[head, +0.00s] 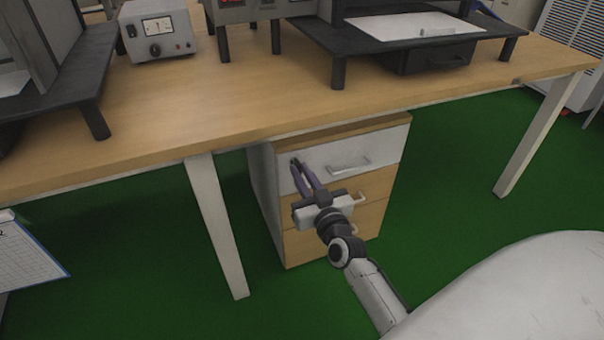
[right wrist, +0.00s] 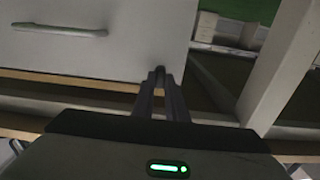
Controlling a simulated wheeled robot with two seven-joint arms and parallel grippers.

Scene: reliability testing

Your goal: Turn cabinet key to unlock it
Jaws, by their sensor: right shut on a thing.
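The cabinet (head: 399,150) stands under the table, with a white top drawer (head: 325,157) and wooden drawers below it. My right gripper (head: 297,164) reaches to the upper left corner of the white drawer front. Its two long fingers are shut at the lock spot, on the key, which is almost wholly hidden between the fingertips. In the right wrist view the fingertips (right wrist: 160,75) meet at a small dark piece against the drawer's edge; how far the key is turned cannot be told. The drawer looks closed. My left gripper is not in view.
The drawer handle (head: 348,164) is right of the fingers. The wooden tabletop (head: 240,110) overhangs the cabinet, and a white table leg (head: 217,225) stands to its left. A grey instrument box (head: 157,32) sits on the table. Green floor (head: 440,200) lies free to the right.

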